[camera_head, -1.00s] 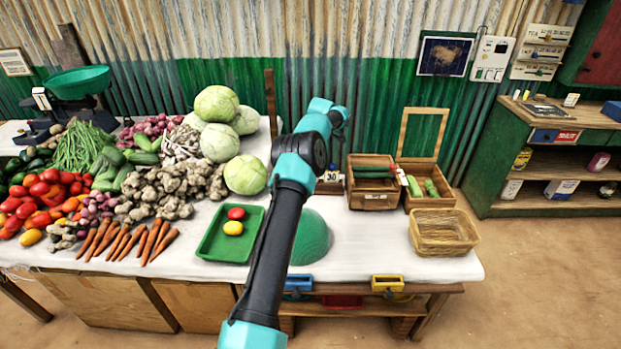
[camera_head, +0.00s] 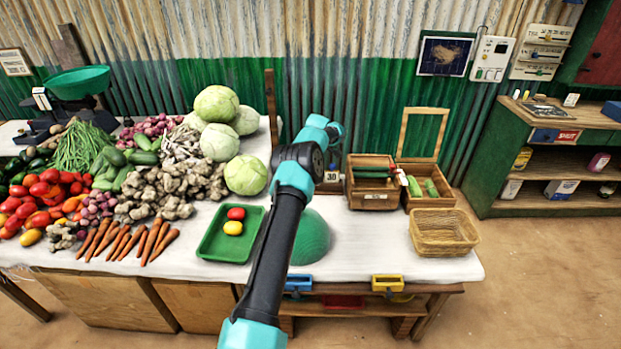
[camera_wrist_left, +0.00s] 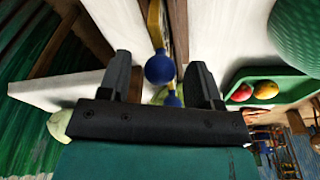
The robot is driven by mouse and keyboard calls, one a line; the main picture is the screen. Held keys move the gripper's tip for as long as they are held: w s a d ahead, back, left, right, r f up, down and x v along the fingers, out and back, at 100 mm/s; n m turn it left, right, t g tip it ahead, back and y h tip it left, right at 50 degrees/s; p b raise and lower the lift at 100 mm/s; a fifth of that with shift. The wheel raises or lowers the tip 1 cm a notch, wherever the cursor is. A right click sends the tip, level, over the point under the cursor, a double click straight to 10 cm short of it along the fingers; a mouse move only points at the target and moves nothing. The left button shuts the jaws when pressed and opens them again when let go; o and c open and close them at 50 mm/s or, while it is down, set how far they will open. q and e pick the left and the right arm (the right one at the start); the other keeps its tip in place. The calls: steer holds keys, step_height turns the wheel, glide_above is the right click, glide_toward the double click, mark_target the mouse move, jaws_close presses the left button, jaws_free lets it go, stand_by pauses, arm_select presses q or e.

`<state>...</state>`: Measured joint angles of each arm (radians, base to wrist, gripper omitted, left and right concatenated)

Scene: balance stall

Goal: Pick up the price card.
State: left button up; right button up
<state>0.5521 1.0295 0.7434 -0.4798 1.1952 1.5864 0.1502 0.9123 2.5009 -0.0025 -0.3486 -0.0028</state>
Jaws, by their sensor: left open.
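My right gripper is out of view.
A wooden box (camera_head: 374,199), an open-lidded box (camera_head: 415,201) and a wicker basket (camera_head: 443,245) stand to the right. Cabbages (camera_head: 245,174) are at left.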

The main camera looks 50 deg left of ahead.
arm_select(q)
steer(key=shift+f, duration=0.15)
stand_by(0.3)
jaws_close()
stand_by(0.5)
